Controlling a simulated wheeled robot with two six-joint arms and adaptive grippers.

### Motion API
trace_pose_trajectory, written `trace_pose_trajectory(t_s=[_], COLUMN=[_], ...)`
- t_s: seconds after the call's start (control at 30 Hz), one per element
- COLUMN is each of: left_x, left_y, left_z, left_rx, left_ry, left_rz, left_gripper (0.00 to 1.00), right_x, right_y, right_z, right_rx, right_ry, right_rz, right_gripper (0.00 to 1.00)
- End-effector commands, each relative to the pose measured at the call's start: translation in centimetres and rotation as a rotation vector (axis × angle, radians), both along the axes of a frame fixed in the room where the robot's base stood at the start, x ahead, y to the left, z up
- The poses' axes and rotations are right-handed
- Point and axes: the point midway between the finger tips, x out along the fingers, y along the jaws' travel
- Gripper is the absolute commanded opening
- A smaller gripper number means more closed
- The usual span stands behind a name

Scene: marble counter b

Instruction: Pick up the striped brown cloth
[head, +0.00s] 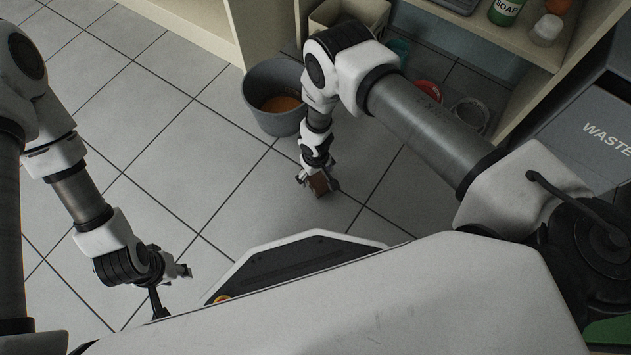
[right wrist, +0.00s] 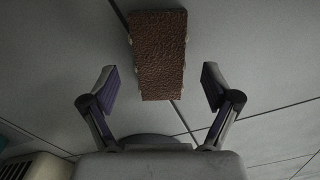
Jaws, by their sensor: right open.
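A brown rectangular piece with a rough, mottled surface (right wrist: 158,55) lies over the grey tiled floor in the right wrist view. I see no clear stripes on it, and it looks more like a block than a loose cloth. It also shows in the head view (head: 321,183), just at the tip of my right arm. My right gripper (right wrist: 160,82) is open, its two fingers apart, with the brown piece ahead of and partly between them, touching neither. In the head view the right gripper (head: 309,178) partly covers it. My left gripper (head: 172,286) is open and empty at lower left, far from the brown piece.
A grey bucket (head: 266,88) with something orange inside stands just behind my right arm. Shelves (head: 480,38) with a green soap bottle (head: 507,10) and a red bowl (head: 428,92) below are at the upper right. A waste bin (head: 596,128) stands at right. Floor at left is clear.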

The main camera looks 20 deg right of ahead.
Motion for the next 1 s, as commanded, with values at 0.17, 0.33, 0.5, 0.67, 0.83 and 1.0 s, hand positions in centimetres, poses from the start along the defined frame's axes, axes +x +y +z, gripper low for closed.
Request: trace_pose_trajectory(t_s=[0.17,0.33,0.5,0.67,0.83,1.0], left_x=[0.1,0.1,0.1,0.1,0.0,0.0], left_y=[0.0,0.0,0.0,0.0,0.0,0.0], left_z=[-1.5,-1.3,-1.3,-1.3,-1.3,-0.6], left_rx=[0.000,0.000,0.000,0.000,0.000,0.000], left_ry=[-0.001,-0.002,-0.002,-0.002,-0.001,-0.001], left_rz=[0.003,0.003,0.003,0.003,0.003,0.002], left_gripper=[0.40,0.40,0.40,0.40,0.40,0.40], right_x=[0.0,0.0,0.0,0.0,0.0,0.1], right_y=[0.0,0.0,0.0,0.0,0.0,-0.2], right_z=[-2.3,-2.1,-2.1,-2.1,-2.1,-1.3], right_rx=[0.000,0.000,0.000,0.000,0.000,0.000], right_ry=[0.000,0.000,0.000,0.000,0.000,-0.001], right_rz=[0.000,0.000,0.000,0.000,0.000,0.000], right_gripper=[0.88,0.80,0.23,0.18,0.18,0.18])
